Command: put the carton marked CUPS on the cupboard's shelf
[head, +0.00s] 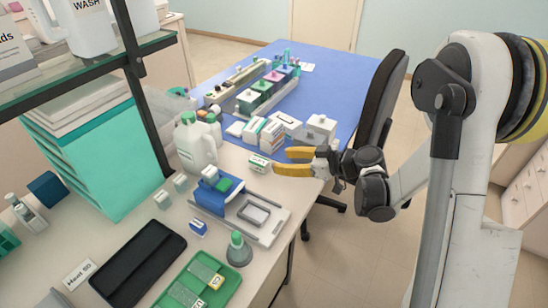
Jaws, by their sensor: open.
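My gripper (281,162) has two yellow fingers spread apart and empty, above the right edge of the bench. A small white carton with a green mark (258,164) lies on the bench just left of the fingertips, apart from them. Its print is too small to read. Several small white cartons with coloured sides (262,132) stand grouped behind it. I cannot tell which carton, if any, is marked CUPS. No cupboard shelf can be made out for certain.
A glass shelf (90,72) with a WASH jug (88,28) overhangs the left. A white jug with a green cap (195,145), a blue-and-grey device (222,192), a flask (239,250) and a green tray (215,285) crowd the bench. A dark chair (380,95) stands right.

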